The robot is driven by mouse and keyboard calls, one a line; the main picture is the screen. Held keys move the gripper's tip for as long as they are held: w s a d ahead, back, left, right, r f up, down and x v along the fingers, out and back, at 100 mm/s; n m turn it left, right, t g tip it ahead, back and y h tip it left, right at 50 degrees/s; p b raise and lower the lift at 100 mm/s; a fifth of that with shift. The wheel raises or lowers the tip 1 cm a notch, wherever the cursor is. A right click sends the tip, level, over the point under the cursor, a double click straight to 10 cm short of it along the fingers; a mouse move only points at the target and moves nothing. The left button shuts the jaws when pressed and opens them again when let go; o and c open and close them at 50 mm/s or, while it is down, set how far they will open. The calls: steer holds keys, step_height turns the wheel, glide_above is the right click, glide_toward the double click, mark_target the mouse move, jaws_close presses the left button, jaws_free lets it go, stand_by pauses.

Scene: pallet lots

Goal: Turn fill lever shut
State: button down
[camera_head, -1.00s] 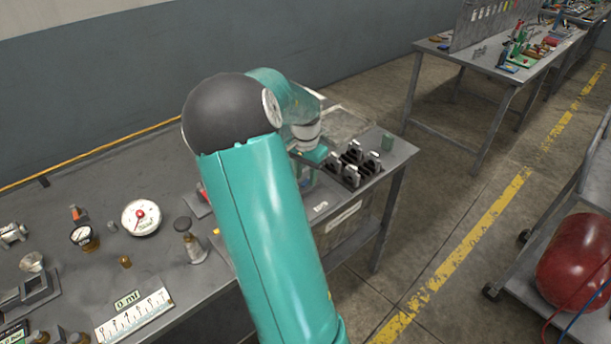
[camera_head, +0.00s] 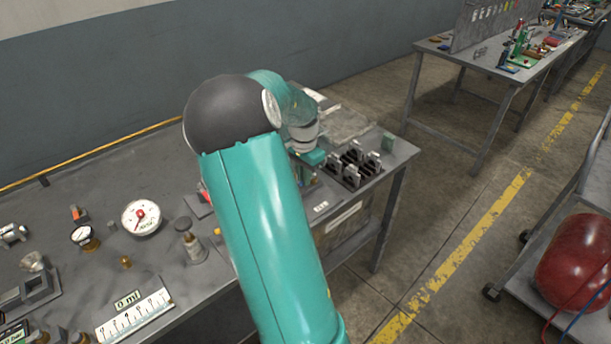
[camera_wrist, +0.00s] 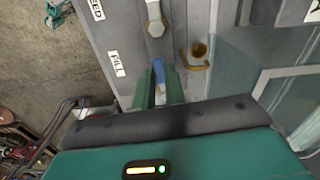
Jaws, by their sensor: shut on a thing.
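In the wrist view, the blue fill lever (camera_wrist: 159,72) stands beside a white label reading FILL (camera_wrist: 116,63) on a grey panel (camera_wrist: 128,37). My gripper (camera_wrist: 161,80) has its two green fingers on either side of the blue lever and is shut on it. The fingers cover the lower part of the lever. In the head view, my own arm hides the fingertips and the lever.
A pale lever (camera_wrist: 155,20) is above the fill lever, near another partly cut-off label (camera_wrist: 97,10). A brass hook-shaped fitting (camera_wrist: 198,52) sits to the right. In the head view, gauges (camera_head: 141,217) and black clips (camera_head: 352,165) stand on the bench.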

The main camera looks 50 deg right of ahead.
steer(key=shift+w+m, duration=0.25)
steer(key=shift+m, duration=0.35)
steer(key=c, duration=1.5)
jaws_free()
steer(key=shift+o, duration=0.2)
